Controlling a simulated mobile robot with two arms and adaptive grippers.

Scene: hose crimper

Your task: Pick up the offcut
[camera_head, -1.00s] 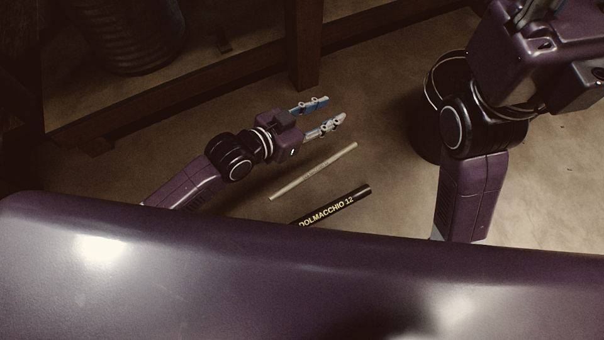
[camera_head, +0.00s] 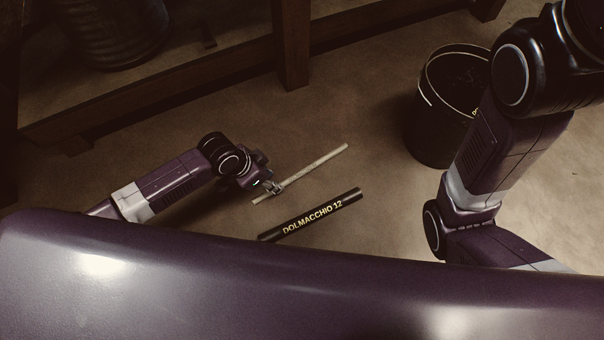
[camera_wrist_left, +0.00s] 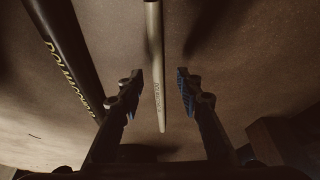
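A thin pale rod (camera_head: 318,166) lies on the brown floor, and beside it lies a thicker black tube (camera_head: 312,215) lettered DOLMACCHIO 12. I cannot tell from looks alone which of them is the offcut. My left gripper (camera_head: 269,189) points down at the near left end of the pale rod. In the left wrist view my left gripper (camera_wrist_left: 159,82) is open, with the pale rod (camera_wrist_left: 154,50) between its fingers and a gap on both sides. The black tube (camera_wrist_left: 66,58) lies outside the left finger there. My right gripper is out of view.
A black bucket (camera_head: 428,140) stands on the floor to the right of the rod, close to my right arm. A wooden frame (camera_head: 293,45) with a post runs along the back left. The floor between rod and bucket is clear.

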